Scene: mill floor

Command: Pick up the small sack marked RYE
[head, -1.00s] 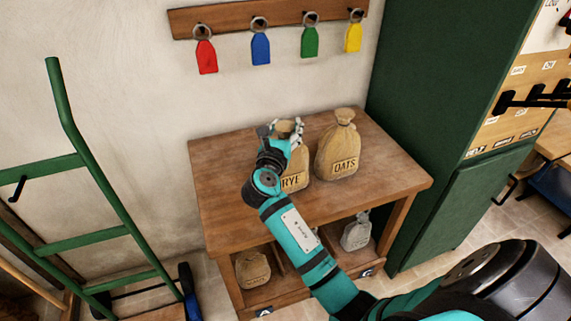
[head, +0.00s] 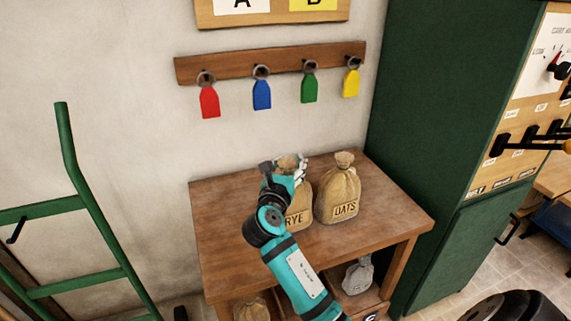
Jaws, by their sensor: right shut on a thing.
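The small tan sack marked RYE (head: 299,214) stands upright on the wooden table (head: 225,220), partly hidden by my right arm. My right gripper (head: 287,172) is shut on the neck of this sack from above and in front. I cannot tell whether the sack's base is clear of the tabletop. A tan sack marked OATS (head: 338,190) stands just to its right. My left gripper is not in view.
A grey sack (head: 358,277) and a tan sack (head: 250,309) sit on the lower shelf. A green cabinet (head: 430,130) stands close on the right, a green hand truck (head: 75,160) on the left. Coloured tags hang from a rail (head: 215,67) above.

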